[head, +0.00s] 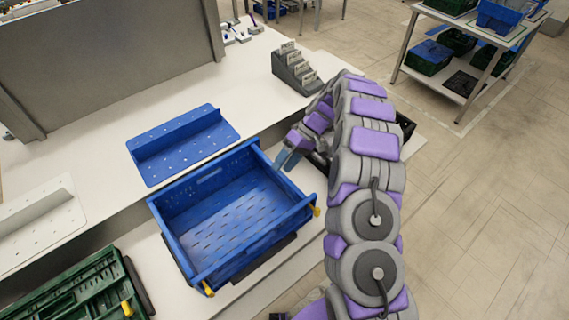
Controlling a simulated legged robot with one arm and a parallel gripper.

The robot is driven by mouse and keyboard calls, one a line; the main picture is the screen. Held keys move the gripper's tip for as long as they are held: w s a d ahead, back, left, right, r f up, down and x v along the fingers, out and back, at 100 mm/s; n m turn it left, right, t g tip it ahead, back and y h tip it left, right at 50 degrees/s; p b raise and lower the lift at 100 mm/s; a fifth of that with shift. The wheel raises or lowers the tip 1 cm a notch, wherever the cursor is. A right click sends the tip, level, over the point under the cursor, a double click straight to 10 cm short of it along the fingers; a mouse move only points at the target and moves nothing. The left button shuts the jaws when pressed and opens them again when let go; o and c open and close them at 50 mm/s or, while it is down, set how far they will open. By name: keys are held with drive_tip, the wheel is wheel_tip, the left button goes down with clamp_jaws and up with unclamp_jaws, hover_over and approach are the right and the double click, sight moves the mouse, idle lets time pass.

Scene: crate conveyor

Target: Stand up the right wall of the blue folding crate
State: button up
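The blue folding crate (232,262) sits in the middle of the head view with its slotted floor showing. Its far wall (188,198), with a handle slot, stands up, and its left and near walls also look raised. The right wall (290,184) shows as a narrow blue edge and looks raised; I cannot tell whether it is fully upright. Yellow latches (316,211) show at the near corners. My gripper (284,160) is just outside the right wall, near its far end, pointing down towards it. Contact and the finger gap are unclear.
A blue perforated divider plate (182,146) lies on the white bench behind the crate. A folded green crate (75,290) is at lower left, and a white perforated plate (38,222) at left. A dark card holder (296,70) stands beyond my arm.

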drive_tip(key=shift+o, duration=0.3)
drive_tip(key=shift+d+f, duration=0.2)
drive_tip(key=shift+f, duration=0.5)
drive_tip(key=shift+d, duration=0.1)
drive_tip(key=o, duration=1)
drive_tip(key=shift+c, duration=0.2)
drive_tip(key=shift+o, duration=0.9)
drive_tip(key=shift+w+f, duration=0.1)
drive_tip(key=shift+w, duration=0.1)
drive_tip(key=shift+s, duration=0.1)
drive_tip(key=shift+c, duration=0.9)
drive_tip(key=shift+r, duration=0.25)
drive_tip(key=shift+c, duration=0.5)
drive_tip(key=shift+c, duration=0.2)
